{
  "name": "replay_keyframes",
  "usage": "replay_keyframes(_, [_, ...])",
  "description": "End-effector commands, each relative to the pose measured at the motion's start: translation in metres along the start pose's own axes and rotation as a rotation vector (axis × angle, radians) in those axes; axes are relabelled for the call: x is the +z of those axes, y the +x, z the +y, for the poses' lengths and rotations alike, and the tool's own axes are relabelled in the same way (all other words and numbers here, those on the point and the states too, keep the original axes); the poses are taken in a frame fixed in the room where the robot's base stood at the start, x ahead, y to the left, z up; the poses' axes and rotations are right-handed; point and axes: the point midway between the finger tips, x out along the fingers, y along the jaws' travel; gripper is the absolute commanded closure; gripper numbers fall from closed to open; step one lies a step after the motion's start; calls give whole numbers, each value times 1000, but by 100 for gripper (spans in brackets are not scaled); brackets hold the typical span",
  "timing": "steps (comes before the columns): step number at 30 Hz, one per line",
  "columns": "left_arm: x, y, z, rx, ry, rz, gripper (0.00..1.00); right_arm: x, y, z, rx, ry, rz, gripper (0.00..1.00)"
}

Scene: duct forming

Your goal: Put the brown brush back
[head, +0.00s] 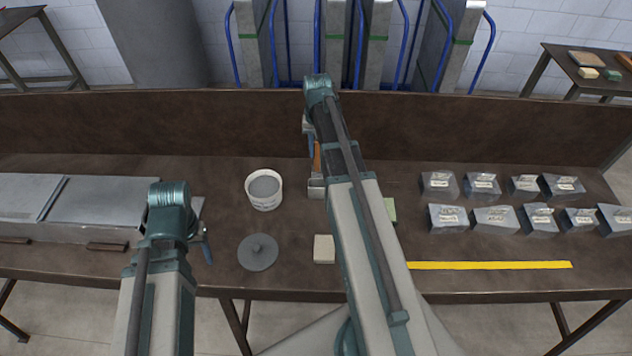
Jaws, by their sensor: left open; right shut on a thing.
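The brown brush (317,157) shows as a narrow upright brown strip just left of my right forearm, above a small grey block-like piece (316,187). I cannot tell whether that piece is part of the brush or a holder. My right gripper (309,135) is shut on the brush near its upper end; the arm hides much of both. My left gripper (207,246) is open and empty over the left part of the bench, its fingers mostly hidden behind its wrist.
On the brown bench (390,285) are a white bucket of grey paste (264,188), a grey round lid (258,252), a beige block (324,249) and a green piece (390,209) partly behind my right arm. Several grey duct pieces (492,217) and a yellow strip (490,265) lie right.

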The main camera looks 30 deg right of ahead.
Motion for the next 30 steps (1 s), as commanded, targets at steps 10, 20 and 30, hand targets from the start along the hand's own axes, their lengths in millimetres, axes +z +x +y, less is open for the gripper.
replay_keyframes(10, [-4, 55, 5, 0, -2, 0, 38, -1, 55, 0, 0, 0, 0, 100])
replay_keyframes(20, [-4, 62, 6, 0, -2, 0, 38, -1, 63, 0, 0, 0, 0, 100])
replay_keyframes(30, [-6, 96, 9, 0, -2, 0, 38, -1, 97, 0, 0, 0, 0, 100])
